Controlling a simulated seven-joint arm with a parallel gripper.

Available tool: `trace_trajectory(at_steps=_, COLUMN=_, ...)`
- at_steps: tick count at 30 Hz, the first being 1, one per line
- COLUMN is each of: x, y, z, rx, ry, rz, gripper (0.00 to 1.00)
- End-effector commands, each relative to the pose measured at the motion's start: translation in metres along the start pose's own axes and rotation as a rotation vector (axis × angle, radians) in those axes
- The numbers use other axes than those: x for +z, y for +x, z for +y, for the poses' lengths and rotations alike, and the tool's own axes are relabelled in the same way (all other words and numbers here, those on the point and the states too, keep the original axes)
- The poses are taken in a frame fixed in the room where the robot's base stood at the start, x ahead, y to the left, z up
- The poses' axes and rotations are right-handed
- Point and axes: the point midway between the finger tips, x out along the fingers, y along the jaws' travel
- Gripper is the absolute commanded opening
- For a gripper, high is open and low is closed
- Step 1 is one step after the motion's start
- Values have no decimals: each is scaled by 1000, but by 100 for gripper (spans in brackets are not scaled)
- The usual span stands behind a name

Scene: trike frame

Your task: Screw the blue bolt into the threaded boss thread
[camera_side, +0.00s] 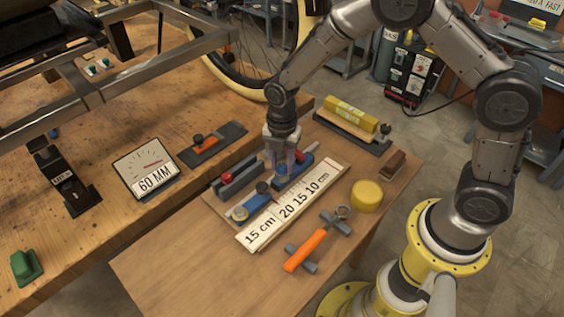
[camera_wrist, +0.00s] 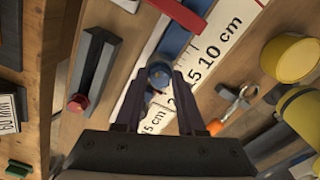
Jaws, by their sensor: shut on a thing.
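My gripper (camera_side: 282,170) points down over the blue bar-like fixture (camera_side: 292,180) on the small wooden table. In the wrist view the fingers of my gripper (camera_wrist: 160,88) close in on a round blue head (camera_wrist: 160,74), which looks like the blue bolt. The gripper is shut on it. The bolt's shank is hidden, and I cannot tell whether the bolt is clear of the fixture. I cannot clearly make out the threaded boss in either view.
A ruler strip (camera_side: 290,208) lies beside the fixture. A grey block with a red knob (camera_side: 227,178) is left of it. An orange-handled tool (camera_side: 306,248) and yellow cylinder (camera_side: 366,196) are nearby.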

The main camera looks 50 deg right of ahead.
Motion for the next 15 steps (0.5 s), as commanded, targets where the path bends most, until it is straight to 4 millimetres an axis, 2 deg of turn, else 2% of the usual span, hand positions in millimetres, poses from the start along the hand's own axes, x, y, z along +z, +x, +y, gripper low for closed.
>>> trace_trajectory(at_steps=3, x=0, y=0, z=0, rx=0, ry=53, rz=0, gripper=8)
trace_trajectory(at_steps=11, x=0, y=0, z=0, rx=0, ry=66, rz=0, gripper=8)
trace_trajectory(at_steps=15, x=0, y=0, z=0, rx=0, ry=162, rz=0, gripper=8)
